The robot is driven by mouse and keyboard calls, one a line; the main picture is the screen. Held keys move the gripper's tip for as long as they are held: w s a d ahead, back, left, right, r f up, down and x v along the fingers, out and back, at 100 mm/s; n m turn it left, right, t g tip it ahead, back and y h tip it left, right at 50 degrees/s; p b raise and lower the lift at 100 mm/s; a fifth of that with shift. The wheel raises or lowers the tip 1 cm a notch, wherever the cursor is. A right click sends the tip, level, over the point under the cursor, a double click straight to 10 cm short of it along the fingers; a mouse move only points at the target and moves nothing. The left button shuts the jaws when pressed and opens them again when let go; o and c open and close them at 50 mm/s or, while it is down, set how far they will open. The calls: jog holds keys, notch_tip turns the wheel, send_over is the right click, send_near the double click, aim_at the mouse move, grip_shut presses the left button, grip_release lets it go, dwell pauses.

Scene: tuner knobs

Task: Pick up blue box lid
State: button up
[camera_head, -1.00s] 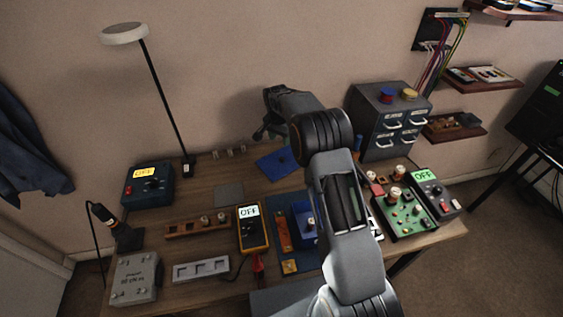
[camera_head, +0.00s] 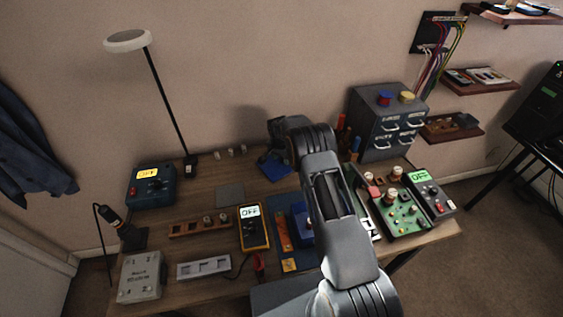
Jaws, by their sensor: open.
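The blue box lid (camera_head: 276,173) is a flat blue plate lying toward the back of the wooden table, in the head view. My gripper (camera_head: 268,159) is open, low over the lid's back left part, and hides some of it. I cannot tell whether the fingers touch the lid. The blue box (camera_head: 299,226) sits on the dark blue mat nearer the front, partly hidden behind my arm.
A yellow multimeter (camera_head: 254,227) lies left of the mat. A grey drawer cabinet (camera_head: 376,136) stands at the back right, with upright coloured handles beside it. A green circuit board (camera_head: 400,212) is at the right. A lamp (camera_head: 188,164) stands at the back left.

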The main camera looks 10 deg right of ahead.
jog(key=shift+f, duration=0.2)
jog(key=shift+c, duration=0.4)
grip_shut()
jog(key=shift+r, duration=0.15)
